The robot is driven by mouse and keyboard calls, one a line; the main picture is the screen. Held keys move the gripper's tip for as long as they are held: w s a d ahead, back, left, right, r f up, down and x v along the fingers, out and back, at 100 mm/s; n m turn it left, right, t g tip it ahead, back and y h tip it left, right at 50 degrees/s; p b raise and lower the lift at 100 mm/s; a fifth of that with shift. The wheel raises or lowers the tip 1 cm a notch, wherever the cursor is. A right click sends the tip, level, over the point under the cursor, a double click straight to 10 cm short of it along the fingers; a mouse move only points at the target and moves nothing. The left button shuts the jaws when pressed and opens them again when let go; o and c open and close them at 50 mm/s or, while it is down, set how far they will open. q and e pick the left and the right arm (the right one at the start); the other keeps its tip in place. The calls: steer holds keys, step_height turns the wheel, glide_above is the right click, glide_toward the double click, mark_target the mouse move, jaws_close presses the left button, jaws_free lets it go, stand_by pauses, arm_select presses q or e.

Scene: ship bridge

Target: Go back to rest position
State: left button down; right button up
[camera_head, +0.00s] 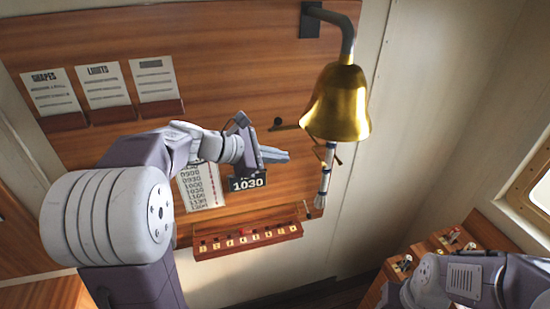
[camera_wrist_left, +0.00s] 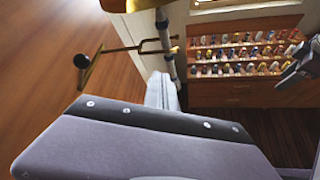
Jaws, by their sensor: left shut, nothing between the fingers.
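My left gripper (camera_head: 274,155) is raised in front of the wooden wall panel in the head view. Its fingers are shut with nothing between them and point right, towards the bell's hanging rope. In the left wrist view the shut fingers (camera_wrist_left: 162,92) show beyond the dark-edged gripper body. My right arm (camera_head: 475,280) comes in at the lower right of the head view; its fingertips cannot be made out there.
A brass bell (camera_head: 338,105) hangs from a bracket, its rope (camera_head: 326,170) just right of my left fingers. A peg rack (camera_head: 248,241) and a 1030 plate (camera_head: 247,182) are on the panel. A cabinet of small coloured items (camera_wrist_left: 240,55) stands beyond.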

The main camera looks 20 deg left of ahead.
arm_select(q)
steer(key=s+d+f+m+g+y+b, duration=0.1)
steer(key=s+d+f+m+g+b, duration=0.2)
steer(key=f+b, duration=0.65)
steer(key=s+d+f+m+g+b, duration=0.2)
steer(key=s+d+f+b, duration=0.25)
steer(key=f, duration=1.05)
steer(key=s+d+f+m+g+y+b, duration=0.1)
steer(key=s+d+f+m+g+b, duration=0.15)
steer(key=f+b, duration=0.75)
steer(key=s+a+f+m+y+b, duration=0.1)
steer(key=s+a+f+m+y, duration=0.2)
steer(key=f+m, duration=0.4)
steer(key=s+a+f+m+y+b, duration=0.1)
steer(key=s+a+f+m+y, duration=0.2)
steer(key=s+a+f+m, duration=0.3)
steer(key=shift+a+f+m, duration=0.55)
steer(key=shift+a+f, duration=0.25)
steer(key=shift+f, duration=0.45)
arm_select(e)
step_height(320, 180, down, 26)
steer(key=d, duration=0.1)
steer(key=shift+w+f, duration=0.25)
steer(key=shift+w, duration=0.2)
